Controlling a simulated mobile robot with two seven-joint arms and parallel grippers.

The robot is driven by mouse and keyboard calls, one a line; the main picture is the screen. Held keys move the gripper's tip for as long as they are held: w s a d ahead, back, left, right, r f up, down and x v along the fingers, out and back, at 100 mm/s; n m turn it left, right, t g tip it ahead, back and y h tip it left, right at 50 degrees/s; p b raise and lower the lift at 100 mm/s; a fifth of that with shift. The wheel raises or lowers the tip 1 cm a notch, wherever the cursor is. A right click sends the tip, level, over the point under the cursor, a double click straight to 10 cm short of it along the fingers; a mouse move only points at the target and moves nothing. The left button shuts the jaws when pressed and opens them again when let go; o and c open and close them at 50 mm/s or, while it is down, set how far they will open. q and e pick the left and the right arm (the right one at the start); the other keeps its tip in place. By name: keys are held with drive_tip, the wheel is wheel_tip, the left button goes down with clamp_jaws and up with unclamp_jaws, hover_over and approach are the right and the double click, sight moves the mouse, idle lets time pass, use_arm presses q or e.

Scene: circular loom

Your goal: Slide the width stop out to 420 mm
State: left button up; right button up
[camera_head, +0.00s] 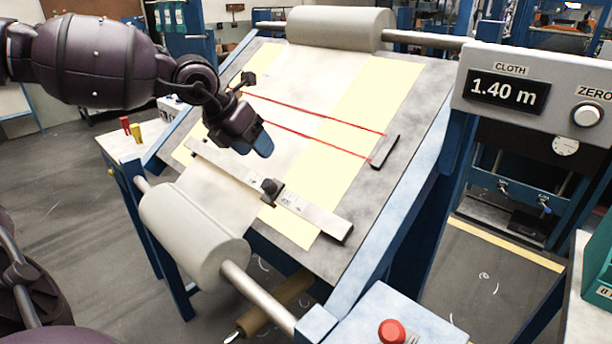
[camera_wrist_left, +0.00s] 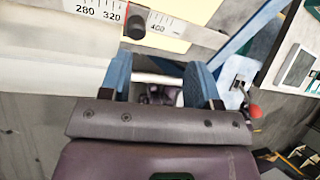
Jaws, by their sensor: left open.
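The width stop is a small dark block with a round knob (camera_head: 271,187) on a pale ruler bar (camera_head: 318,214) lying across the lower part of the sloped table. In the left wrist view the dark knob (camera_wrist_left: 136,26) sits on the scale (camera_wrist_left: 178,28), between the printed 320 and 400. My left gripper (camera_head: 260,145) has blue fingers and hangs above the cloth, up-slope of the knob in the head view. In the left wrist view its fingers (camera_wrist_left: 160,78) are apart with nothing held between them; the knob is beyond the tips. My right gripper is not in view.
Two red lines (camera_head: 315,115) run over the pale cloth to a dark bar (camera_head: 384,151). Grey rollers lie at the top (camera_head: 340,27) and bottom (camera_head: 193,232) of the table. A display (camera_head: 508,90) reads 1.40 m. A red button (camera_head: 391,331) is at the front.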

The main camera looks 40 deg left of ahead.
sight(266, 182)
use_arm(q)
drive_tip(key=shift+n+g+y, duration=0.4)
drive_tip(key=shift+g+y, duration=0.3)
drive_tip(key=shift+y, duration=0.1)
drive_tip(key=x, duration=0.3)
drive_tip(key=a+b+x, duration=0.1)
drive_tip(key=x, duration=0.3)
drive_tip(key=b+x, duration=0.1)
drive_tip(key=x, duration=0.2)
drive_tip(key=shift+s+a+f, duration=0.15)
drive_tip(key=shift+a+f, duration=0.15)
drive_tip(key=shift+f, duration=0.3)
drive_tip(key=shift+f+b, duration=0.3)
drive_tip(key=shift+f, duration=0.1)
drive_tip(key=shift+c, duration=0.3)
clamp_jaws()
